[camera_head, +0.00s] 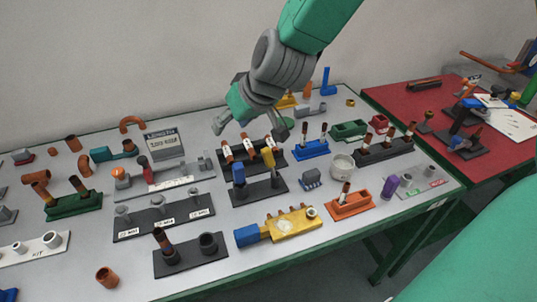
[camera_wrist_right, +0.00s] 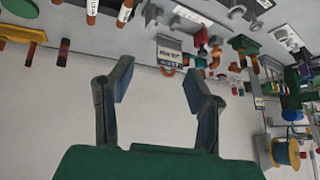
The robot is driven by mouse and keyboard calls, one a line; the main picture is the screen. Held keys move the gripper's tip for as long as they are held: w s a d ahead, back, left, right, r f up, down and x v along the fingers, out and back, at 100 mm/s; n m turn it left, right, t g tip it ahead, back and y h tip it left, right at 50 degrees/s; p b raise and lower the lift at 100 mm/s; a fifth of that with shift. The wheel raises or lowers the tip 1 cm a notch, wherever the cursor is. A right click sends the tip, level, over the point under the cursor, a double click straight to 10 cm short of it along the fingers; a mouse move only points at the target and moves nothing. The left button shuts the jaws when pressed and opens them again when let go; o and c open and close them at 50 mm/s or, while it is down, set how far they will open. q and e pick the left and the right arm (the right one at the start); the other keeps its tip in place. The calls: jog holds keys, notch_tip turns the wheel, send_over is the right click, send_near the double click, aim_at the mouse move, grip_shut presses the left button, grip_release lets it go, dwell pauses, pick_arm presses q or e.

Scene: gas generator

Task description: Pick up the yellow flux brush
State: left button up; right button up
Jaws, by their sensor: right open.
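The yellow flux brush (camera_head: 268,157) stands upright in a dark holder (camera_head: 257,189) near the middle of the grey table in the head view. A blue-handled tool (camera_head: 238,173) stands to its left in the same holder. My right gripper (camera_head: 249,126) is above and behind the brush, open and apart from it. In the right wrist view, my right gripper (camera_wrist_right: 160,82) has spread fingers with nothing between them. I cannot make out the brush in that view. My left gripper is not in view.
A black rack (camera_head: 280,153) with copper tubes stands behind the brush. In front lies a yellow block (camera_head: 292,224); a white cup (camera_head: 342,165) and orange tray (camera_head: 351,205) stand to the right. The grey table is crowded; a red table (camera_head: 395,96) adjoins it.

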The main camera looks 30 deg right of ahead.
aim_at(267, 151)
jog(key=s+d+f+m+g+h+p, duration=0.2)
jog(key=s+d+g+h, duration=0.1)
jog(key=s+d+h, duration=0.25)
jog(key=shift+y, duration=0.25)
jog(key=b+x, duration=0.1)
jog(key=x, duration=0.3)
jog(key=w+b+x, duration=0.1)
jog(key=b+x, duration=0.1)
jog(key=x, duration=0.2)
jog(key=shift+w+d, duration=0.1)
jog(key=shift+d, duration=0.2)
jog(key=b+x, duration=0.2)
jog(key=x, duration=0.3)
jog(key=shift+w+a, duration=0.15)
jog(key=shift+r, duration=0.1)
jog(key=shift+c, duration=0.4)
grip_shut()
